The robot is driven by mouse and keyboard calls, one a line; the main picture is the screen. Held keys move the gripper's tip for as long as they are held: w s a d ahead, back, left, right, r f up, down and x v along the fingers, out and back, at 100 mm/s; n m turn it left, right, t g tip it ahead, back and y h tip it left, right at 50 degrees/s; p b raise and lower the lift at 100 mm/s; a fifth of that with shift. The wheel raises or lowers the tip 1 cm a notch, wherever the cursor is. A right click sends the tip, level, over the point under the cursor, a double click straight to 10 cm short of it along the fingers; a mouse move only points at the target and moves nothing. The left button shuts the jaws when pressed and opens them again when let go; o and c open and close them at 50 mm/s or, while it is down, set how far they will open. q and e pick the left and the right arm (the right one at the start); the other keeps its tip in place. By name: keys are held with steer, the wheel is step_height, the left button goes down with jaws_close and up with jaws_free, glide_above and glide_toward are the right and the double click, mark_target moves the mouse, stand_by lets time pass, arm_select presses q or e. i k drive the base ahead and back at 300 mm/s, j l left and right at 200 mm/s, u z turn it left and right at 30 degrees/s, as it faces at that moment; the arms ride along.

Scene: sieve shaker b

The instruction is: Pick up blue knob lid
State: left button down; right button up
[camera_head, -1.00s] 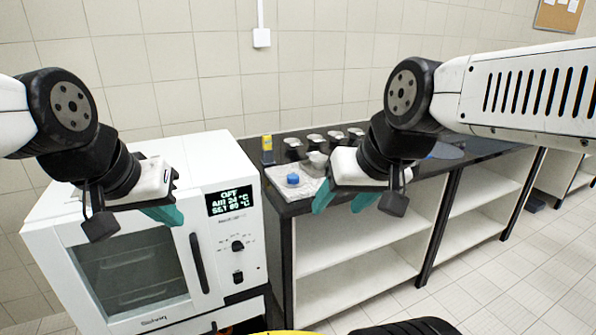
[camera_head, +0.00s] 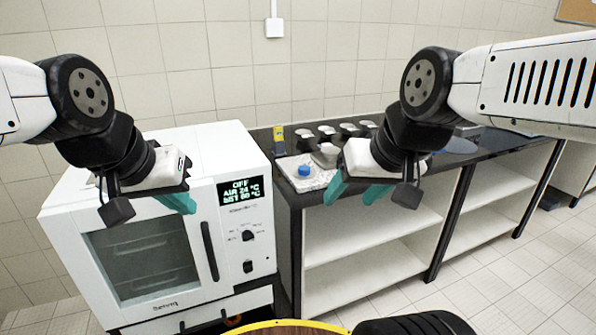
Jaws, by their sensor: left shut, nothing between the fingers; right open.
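The blue knob lid (camera_head: 304,170) sits on a pale speckled tray (camera_head: 287,164) at the near left end of the dark counter. My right gripper (camera_head: 354,198) is open and empty, with its teal fingers pointing down in front of the counter edge, to the right of and nearer than the lid. My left gripper (camera_head: 183,203) is shut and empty in front of the white oven, well left of the lid. Neither gripper touches the lid.
The white oven (camera_head: 222,165) with a lit display stands left of the counter (camera_head: 470,150). Several metal-topped containers (camera_head: 348,130) and a yellow-labelled bottle (camera_head: 279,136) stand behind the tray. A metallic cup-like object (camera_head: 325,154) is beside the lid. Open shelves lie below.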

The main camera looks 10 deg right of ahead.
mark_target(304, 171)
steer(key=i+l+u, duration=0.5)
steer(key=i+l, duration=0.25)
